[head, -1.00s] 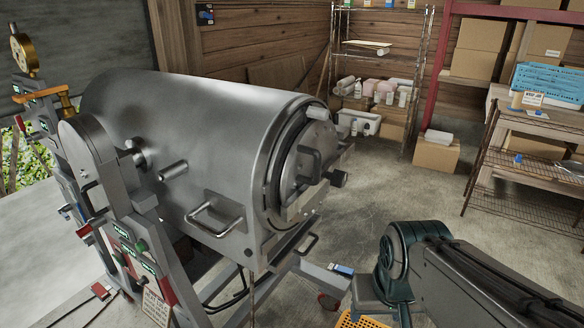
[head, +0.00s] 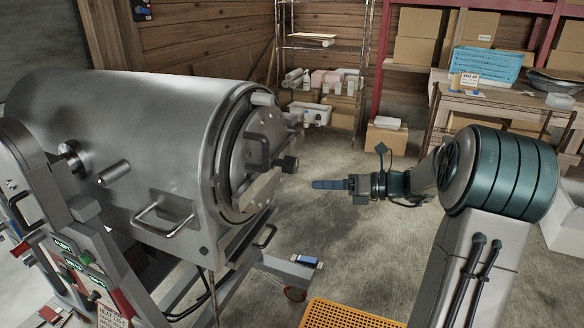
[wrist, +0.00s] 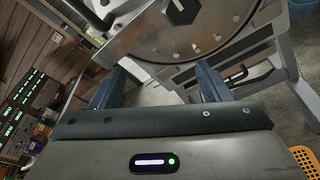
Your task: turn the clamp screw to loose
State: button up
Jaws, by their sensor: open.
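A large steel drum (head: 130,130) lies on its side in a frame, with a round door (head: 250,155) on its right end. A dark knob (head: 290,164), which looks like the clamp screw, sticks out from the door side. In the wrist view, a dark knob with a pale mark (wrist: 181,11) shows at the top edge on a round plate (wrist: 205,40); I cannot tell if it is the same one. My gripper (head: 328,184) is right of the drum end, pointing at it and apart from the knob. Its fingers (wrist: 158,85) are open and empty.
Handles (head: 165,215) stick out from the drum. An orange perforated crate (head: 345,315) stands below my arm. A shelf rack (head: 320,70) and a bench (head: 500,105) with a blue crate (head: 487,64) stand behind. The concrete floor between is mostly clear.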

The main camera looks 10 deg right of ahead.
aim_at(296, 166)
jog(key=w+d+m+t, duration=0.2)
jog(key=d+m+t, duration=0.1)
jog(key=d+m, duration=0.15)
jog(key=shift+n+y, duration=0.4)
jog(key=shift+n, duration=0.05)
jog(key=x, duration=1.3)
jog(key=shift+w+a+r, duration=0.25)
jog(key=shift+w+r, duration=0.05)
jog(key=c, duration=1)
